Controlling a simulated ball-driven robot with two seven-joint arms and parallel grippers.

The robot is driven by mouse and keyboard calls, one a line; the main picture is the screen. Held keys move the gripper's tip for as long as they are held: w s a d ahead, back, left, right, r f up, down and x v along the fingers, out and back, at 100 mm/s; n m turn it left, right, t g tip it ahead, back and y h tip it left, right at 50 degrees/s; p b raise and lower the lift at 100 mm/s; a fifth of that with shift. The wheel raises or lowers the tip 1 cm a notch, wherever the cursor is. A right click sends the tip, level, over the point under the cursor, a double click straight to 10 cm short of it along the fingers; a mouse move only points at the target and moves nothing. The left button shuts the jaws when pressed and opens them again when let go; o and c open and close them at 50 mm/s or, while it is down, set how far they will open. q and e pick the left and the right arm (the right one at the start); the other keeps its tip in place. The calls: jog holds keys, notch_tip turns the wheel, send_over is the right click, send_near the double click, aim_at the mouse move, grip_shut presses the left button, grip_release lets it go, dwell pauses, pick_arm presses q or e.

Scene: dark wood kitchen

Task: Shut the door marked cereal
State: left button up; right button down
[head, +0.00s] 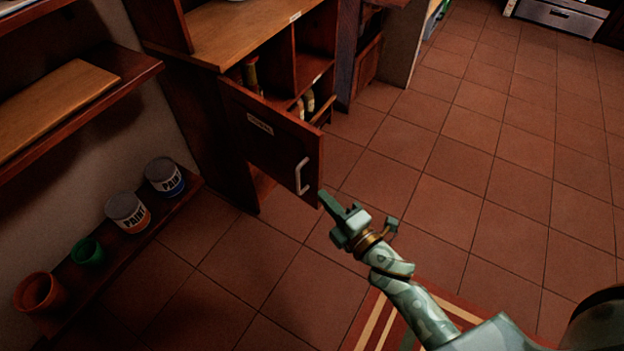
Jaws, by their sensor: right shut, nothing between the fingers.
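The cabinet door (262,150) bears a small white label (260,124), too small to read surely. It stands open, swung out from the wooden cabinet (225,30), with a pale metal handle (302,176) near its right edge. My right gripper (328,200) is shut and empty. In the picture its tip is just below and right of the door's lower right corner; I cannot tell whether it touches the door. My left gripper is not in view.
Bottles (308,102) stand inside the cabinet behind the door. Paint cans (127,212) and pots (88,252) sit on a low shelf at left. A striped rug (375,322) lies below my right arm. The tiled floor (480,150) at right is clear.

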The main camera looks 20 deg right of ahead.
aim_at(313, 162)
jog(key=w+b, duration=0.1)
jog(key=w, duration=0.3)
jog(key=w+b, duration=0.1)
jog(key=w, duration=0.2)
jog(key=w+b, duration=0.1)
jog(key=w, duration=0.3)
jog(key=shift+w+d, duration=0.3)
jog(key=shift+d, duration=0.1)
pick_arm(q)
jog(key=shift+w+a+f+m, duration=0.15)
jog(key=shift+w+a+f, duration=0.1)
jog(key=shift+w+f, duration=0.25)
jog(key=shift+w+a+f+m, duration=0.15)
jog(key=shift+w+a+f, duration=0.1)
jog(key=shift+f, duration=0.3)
pick_arm(e)
jog(key=shift+d, duration=0.1)
